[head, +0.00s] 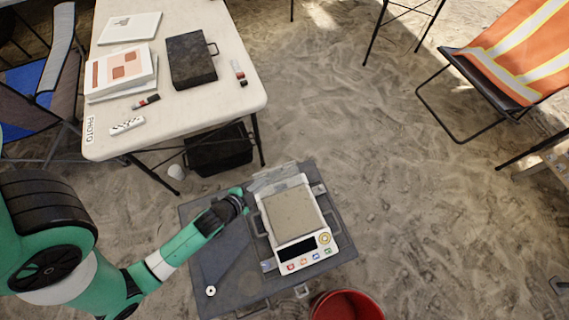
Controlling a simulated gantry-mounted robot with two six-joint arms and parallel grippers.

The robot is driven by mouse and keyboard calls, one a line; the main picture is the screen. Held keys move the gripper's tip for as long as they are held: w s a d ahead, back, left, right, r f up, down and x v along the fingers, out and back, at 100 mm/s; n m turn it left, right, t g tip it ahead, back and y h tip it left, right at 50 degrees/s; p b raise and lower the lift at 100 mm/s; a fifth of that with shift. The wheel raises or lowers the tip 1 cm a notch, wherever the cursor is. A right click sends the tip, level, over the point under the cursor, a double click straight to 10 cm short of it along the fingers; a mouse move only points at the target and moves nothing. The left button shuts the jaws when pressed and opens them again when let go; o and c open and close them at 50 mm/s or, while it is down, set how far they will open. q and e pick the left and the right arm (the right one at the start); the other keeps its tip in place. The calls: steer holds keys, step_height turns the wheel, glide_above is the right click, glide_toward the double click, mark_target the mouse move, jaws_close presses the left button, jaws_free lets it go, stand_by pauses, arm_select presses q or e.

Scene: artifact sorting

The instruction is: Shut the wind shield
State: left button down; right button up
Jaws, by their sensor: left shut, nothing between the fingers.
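A white balance (322,258) with a square pan (292,213), a dark display and several coloured buttons stands on a grey case-like surface (215,275). Its wind shield is hard to make out. A pale, see-through panel (272,178) shows at the back edge of the balance, and I cannot tell how far it is open. My left gripper (243,199) is shut and empty beside the balance's back left corner, close to the panel. I cannot tell whether it touches. My right gripper is not in view.
A small white ring-like object (211,291) lies on the grey surface's front left. A red bucket (346,306) stands at the front. A white table (225,60) with a black case (190,60) and papers is at the back left. An orange striped chair (515,50) stands far right on sand.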

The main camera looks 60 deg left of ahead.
arm_select(q)
step_height(320, 180, down, 2)
steer(key=s, duration=0.1)
steer(key=b, duration=0.6)
glide_above(272, 179)
steer(key=d, duration=0.2)
steer(key=f, duration=0.6)
steer(key=shift+w+d, duration=0.2)
steer(key=shift+s+a+f+b, duration=0.1)
steer(key=shift+a+f+b, duration=0.55)
steer(key=shift+a+f, duration=0.55)
steer(key=shift+f, duration=0.05)
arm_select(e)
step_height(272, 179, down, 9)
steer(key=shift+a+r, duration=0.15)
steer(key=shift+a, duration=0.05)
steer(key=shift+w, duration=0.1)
